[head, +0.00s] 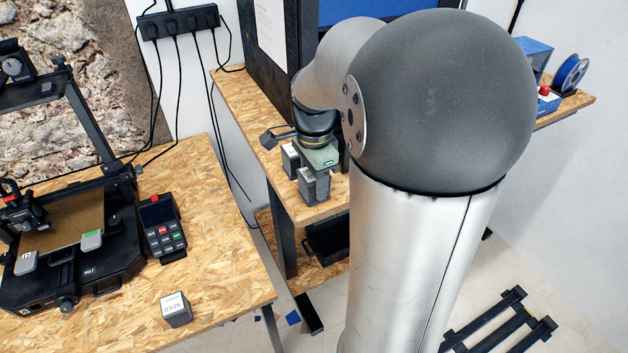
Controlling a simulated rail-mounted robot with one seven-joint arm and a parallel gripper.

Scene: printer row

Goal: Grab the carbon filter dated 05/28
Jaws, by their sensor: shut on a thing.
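My gripper (318,158) is over the wooden shelf bench in the middle of the head view, small and partly hidden behind my arm. It is shut on a grey box-shaped carbon filter (315,187) just below it. That filter's date cannot be read from here. A second grey filter with a white label (290,157) stands close to its left, its date also too small to read. A third filter (175,309), a grey block with a white top label that seems to read 03/26, sits on the near left table, apart from my gripper.
A 3D printer (75,262) and a keypad unit (161,228) occupy the left table (225,262). A dark cabinet stands behind my gripper. My arm hides much of the bench's right. A blue spool (571,73) sits at far right; a black rack (500,322) is on the floor.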

